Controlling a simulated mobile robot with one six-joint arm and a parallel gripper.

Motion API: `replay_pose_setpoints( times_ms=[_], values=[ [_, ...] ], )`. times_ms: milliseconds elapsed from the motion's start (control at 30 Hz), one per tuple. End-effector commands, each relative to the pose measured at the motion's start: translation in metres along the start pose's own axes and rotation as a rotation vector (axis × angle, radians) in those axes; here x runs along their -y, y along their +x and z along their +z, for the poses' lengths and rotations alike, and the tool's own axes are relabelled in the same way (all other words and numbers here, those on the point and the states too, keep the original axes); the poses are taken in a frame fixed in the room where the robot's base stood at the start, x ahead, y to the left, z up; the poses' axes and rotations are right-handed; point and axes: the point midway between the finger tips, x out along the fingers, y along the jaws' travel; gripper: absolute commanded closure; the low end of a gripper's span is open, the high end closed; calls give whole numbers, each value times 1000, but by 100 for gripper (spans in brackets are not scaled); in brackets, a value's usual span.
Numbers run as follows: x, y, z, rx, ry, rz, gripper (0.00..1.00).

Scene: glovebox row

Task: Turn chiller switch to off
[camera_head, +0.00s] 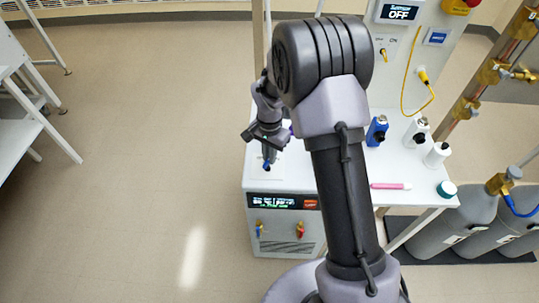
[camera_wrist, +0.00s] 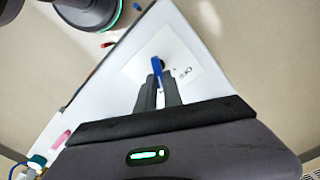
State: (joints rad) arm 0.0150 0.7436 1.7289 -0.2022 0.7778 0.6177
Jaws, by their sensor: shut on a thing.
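The chiller (camera_head: 254,182) is a white box with a dark front display (camera_head: 283,201), whose small lettering is too fine to read. The chiller switch has a blue handle (camera_wrist: 157,66) on a pale square plate (camera_wrist: 190,58) on the white top surface. The blue handle also shows in the head view (camera_head: 266,165), just below the fingertips. My gripper (camera_wrist: 158,88) is shut on the blue handle, pointing down at the plate. It shows in the head view too (camera_head: 267,152). Small dark marks beside the handle are unreadable, so I cannot tell its set position.
A red-handled valve (camera_head: 299,229) is on the chiller's front.

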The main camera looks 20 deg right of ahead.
Motion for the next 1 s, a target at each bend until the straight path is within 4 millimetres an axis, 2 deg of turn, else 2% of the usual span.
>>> replay_pose_setpoints(
  times_ms=[167, 700, 1000],
  values=[
    [1, -1, 0, 0, -41, 0, 100],
    [5, -1, 1, 1, -383, 0, 100],
    [6, 0, 2, 0, -497, 0, 100]
  ],
)
